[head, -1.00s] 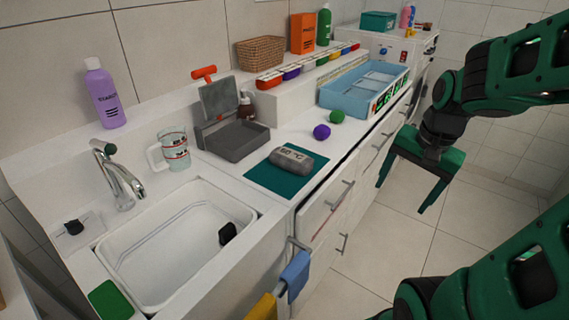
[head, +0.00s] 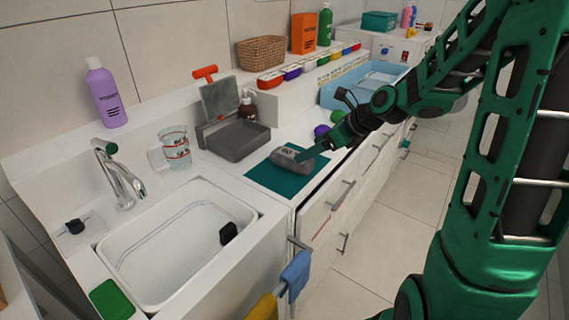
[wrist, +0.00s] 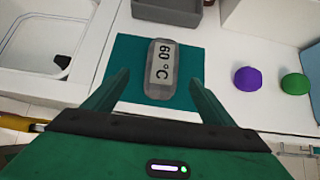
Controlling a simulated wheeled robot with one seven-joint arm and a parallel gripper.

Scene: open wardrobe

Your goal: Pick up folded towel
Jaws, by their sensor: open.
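The folded towel (head: 292,159) is a grey rounded bundle with a "60 °C" label, lying on a teal mat (head: 262,177) on the white counter. In the wrist view the towel (wrist: 161,70) lies ahead, in line with the gap between my fingers. In the wrist view my gripper (wrist: 158,80) is open and empty, a finger on each side with room to the towel. I cannot tell the exact height above it.
A grey open box (head: 238,140) stands behind the mat, with a glass mug (head: 175,148) left of it. The sink (head: 180,240) is at front left. A purple ball (wrist: 248,78) and a green ball (wrist: 295,84) lie right of the towel. A blue tray (head: 350,85) is farther back.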

